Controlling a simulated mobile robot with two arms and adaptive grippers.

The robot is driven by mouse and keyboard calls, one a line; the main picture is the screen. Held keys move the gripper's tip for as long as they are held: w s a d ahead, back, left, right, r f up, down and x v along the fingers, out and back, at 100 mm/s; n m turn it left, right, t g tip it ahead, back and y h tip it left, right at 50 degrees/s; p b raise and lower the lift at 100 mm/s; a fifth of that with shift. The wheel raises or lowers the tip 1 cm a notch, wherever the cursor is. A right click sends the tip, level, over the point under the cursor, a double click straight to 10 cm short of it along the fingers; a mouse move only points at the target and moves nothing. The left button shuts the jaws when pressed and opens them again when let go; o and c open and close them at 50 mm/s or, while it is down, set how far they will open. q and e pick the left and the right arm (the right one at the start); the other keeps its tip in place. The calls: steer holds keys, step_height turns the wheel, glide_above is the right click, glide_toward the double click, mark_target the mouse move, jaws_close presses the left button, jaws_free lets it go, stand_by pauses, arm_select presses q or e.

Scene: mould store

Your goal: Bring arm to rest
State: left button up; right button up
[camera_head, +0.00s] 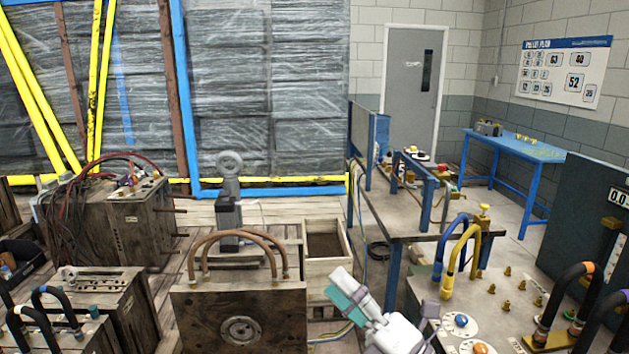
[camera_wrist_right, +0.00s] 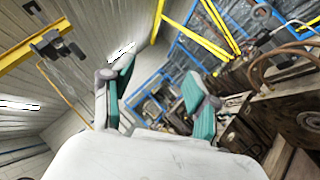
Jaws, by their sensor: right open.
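My right gripper (camera_head: 347,290) is at the bottom middle of the head view, tilted up and to the left, just right of a brown mould block (camera_head: 240,312) with two curved copper-coloured hoses on top. Its fingers with teal pads stand apart in the right wrist view (camera_wrist_right: 158,95), with nothing between them. I cannot tell whether the gripper touches the block's side. The rest of my right arm is mostly hidden below the frame. My left gripper is not in view.
Other mould blocks (camera_head: 142,215) with hoses stand at left. An open wooden box (camera_head: 326,255) is behind the gripper. A metal block (camera_head: 495,305) with yellow and blue hoses is at right. A blue table (camera_head: 515,147) stands at the back right, near a grey door (camera_head: 411,85).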

steer(key=s+d+f+m+h, duration=0.1)
steer(key=d+f+m+h, duration=0.7)
steer(key=m, duration=0.4)
steer(key=s+d+f+m+h, duration=0.1)
steer(key=d+f+m+h, duration=0.5)
steer(key=f+m+h, duration=0.4)
steer(key=s+d+f+m+g, duration=0.1)
steer(key=s+f+m+g, duration=0.3)
steer(key=s+f+g, duration=0.55)
steer(key=s+d+f+m+g, duration=0.2)
steer(key=s+f+m, duration=0.4)
steer(key=s, duration=0.8)
step_height(320, 180, down, 30)
steer(key=n+g+b, duration=0.1)
steer(key=n+b, duration=0.1)
steer(key=b, duration=0.2)
steer(key=s+d+f+g+b, duration=0.1)
steer(key=s+d+f+b, duration=0.1)
steer(key=s+f, duration=1.5)
step_height(320, 180, down, 3)
steer(key=shift+s+d+r+b, duration=0.2)
steer(key=shift+d+b, duration=0.05)
steer(key=shift+b, duration=0.1)
